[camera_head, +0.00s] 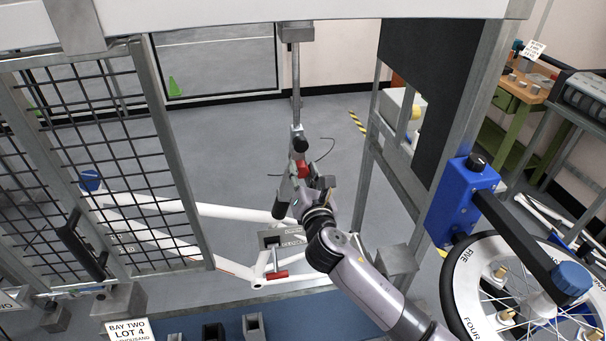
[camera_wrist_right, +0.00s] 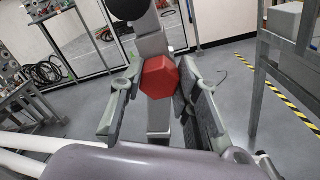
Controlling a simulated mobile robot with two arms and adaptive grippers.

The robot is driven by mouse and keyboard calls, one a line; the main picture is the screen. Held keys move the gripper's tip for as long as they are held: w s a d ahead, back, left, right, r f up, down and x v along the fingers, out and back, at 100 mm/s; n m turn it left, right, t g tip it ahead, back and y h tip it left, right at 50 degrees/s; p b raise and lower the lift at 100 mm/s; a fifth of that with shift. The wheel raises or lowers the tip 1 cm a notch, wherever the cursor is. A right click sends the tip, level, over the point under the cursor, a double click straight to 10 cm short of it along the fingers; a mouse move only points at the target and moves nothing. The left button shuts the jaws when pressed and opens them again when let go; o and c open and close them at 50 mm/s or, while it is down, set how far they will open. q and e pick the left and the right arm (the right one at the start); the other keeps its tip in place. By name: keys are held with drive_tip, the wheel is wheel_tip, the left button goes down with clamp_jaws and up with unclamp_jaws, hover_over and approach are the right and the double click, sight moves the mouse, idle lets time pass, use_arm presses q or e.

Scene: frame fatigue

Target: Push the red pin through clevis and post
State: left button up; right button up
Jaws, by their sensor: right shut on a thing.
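My right gripper (camera_head: 302,180) is raised above the white frame and shut on the red pin (camera_head: 301,169). In the right wrist view its hexagonal red head (camera_wrist_right: 160,77) lies between the two fingers of the gripper (camera_wrist_right: 158,90). A grey upright bar (camera_wrist_right: 158,122) stands directly behind the head. In the head view a slim grey post (camera_head: 295,85) hangs from the overhead beam to a pale clevis-like fitting (camera_head: 297,132) at the pin. The pin's shaft is hidden, so I cannot tell how deep it sits. My left gripper is out of view.
A white bicycle frame (camera_head: 235,212) lies below, with a red-handled part (camera_head: 277,274) near its grey block. A mesh gate (camera_head: 110,150) stands at left. A spoked wheel (camera_head: 458,290) and blue clamp (camera_head: 462,205) stand at right. Open floor lies behind.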

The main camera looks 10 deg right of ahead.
drive_tip(key=shift+w, duration=0.15)
drive_tip(key=o, duration=1.1)
drive_tip(key=shift+c, duration=0.2)
drive_tip(key=s, duration=1.2)
drive_tip(key=shift+f, duration=0.1)
